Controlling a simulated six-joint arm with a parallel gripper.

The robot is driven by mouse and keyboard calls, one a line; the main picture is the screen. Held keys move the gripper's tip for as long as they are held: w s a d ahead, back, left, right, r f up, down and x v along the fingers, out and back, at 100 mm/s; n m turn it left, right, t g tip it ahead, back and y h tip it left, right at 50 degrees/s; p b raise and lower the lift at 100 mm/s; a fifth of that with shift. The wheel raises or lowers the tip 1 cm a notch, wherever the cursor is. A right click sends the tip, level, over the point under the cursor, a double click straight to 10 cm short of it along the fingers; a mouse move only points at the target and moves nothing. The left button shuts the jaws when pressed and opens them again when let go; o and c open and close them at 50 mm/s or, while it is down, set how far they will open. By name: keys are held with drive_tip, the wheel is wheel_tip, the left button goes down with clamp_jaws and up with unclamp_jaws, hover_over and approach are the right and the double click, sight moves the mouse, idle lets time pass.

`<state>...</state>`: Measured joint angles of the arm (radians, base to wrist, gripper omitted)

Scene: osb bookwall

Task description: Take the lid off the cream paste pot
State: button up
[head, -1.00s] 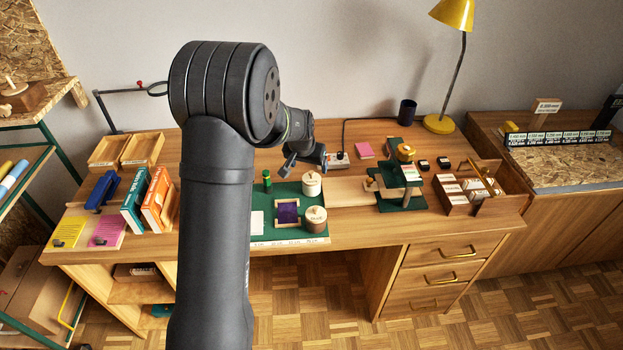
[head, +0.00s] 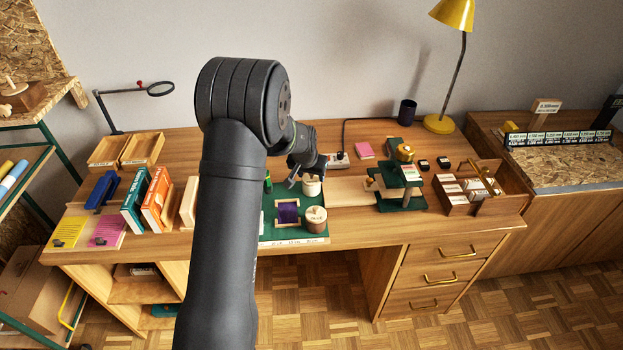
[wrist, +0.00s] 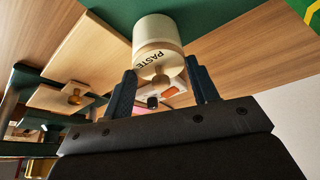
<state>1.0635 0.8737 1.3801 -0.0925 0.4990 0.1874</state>
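The cream paste pot (head: 312,187) stands on the green mat (head: 268,230), partly hidden behind my gripper (head: 304,178). In the wrist view the cream pot (wrist: 157,32) fills the top middle, with its lid (wrist: 160,66) lettered PASTE turned towards the camera. My gripper (wrist: 160,70) is open, with one dark finger on each side of the lid in the picture. I see no clear contact between fingers and lid.
A second, brown-sided pot (head: 316,220) with a pale knobbed lid stands in front of the cream one. A purple-centred frame (head: 288,213) lies to its left. A wooden board (head: 350,192) and a green stand (head: 400,200) are to the right.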

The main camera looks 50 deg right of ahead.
drive_tip(key=shift+c, duration=1.1)
